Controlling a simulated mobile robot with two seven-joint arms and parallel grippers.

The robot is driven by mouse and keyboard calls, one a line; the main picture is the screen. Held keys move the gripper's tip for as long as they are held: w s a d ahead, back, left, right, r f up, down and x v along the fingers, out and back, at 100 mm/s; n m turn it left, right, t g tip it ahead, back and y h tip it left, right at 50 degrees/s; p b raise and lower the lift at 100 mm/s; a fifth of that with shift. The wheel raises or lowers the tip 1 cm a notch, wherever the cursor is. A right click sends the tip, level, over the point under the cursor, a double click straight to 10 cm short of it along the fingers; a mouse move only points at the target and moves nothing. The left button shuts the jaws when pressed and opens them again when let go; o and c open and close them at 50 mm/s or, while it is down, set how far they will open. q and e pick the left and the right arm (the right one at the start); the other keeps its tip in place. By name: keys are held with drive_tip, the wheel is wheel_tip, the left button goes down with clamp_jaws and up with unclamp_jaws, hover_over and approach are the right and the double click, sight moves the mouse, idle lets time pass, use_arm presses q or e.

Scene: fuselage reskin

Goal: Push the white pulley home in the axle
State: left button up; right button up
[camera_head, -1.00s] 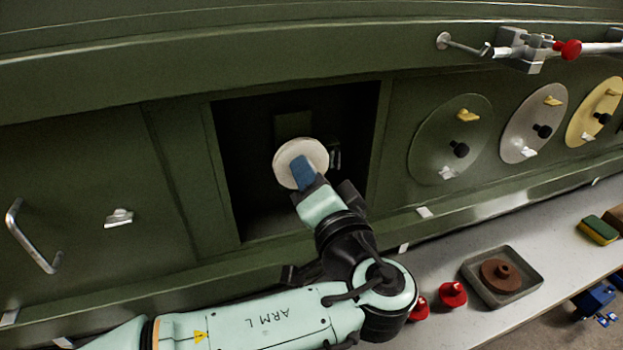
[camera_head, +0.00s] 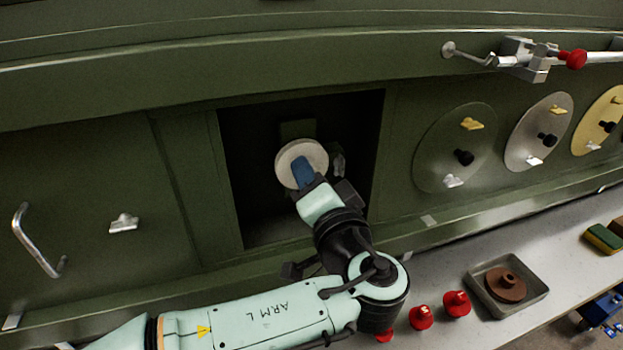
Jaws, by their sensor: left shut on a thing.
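The white pulley (camera_head: 313,151) is a pale round disc inside the dark square opening (camera_head: 252,204) in the green panel. My left gripper (camera_head: 303,174) reaches into the opening from below and is shut on the pulley, with its blue fingertip part against the near face. The pulley's face is turned toward me. The axle is hidden behind the disc, so I cannot tell how deep the pulley sits on it. A small metal part (camera_head: 338,163) shows inside the opening, right of the pulley. My right gripper is not in view.
Round covers with yellow tabs, including a green one (camera_head: 440,140), are on the panel at right. A grey tray (camera_head: 487,302) with a brown hubbed part (camera_head: 506,285) and red knobs (camera_head: 457,303) stand on the bench below. A metal handle (camera_head: 35,245) is at left.

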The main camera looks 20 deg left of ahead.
use_arm(q)
drive_tip(key=shift+w+a, duration=0.15)
drive_tip(key=o, duration=1.1)
drive_tip(key=shift+o, duration=0.2)
drive_tip(key=shift+b+v, duration=0.8)
drive_tip(key=shift+v, duration=1.7)
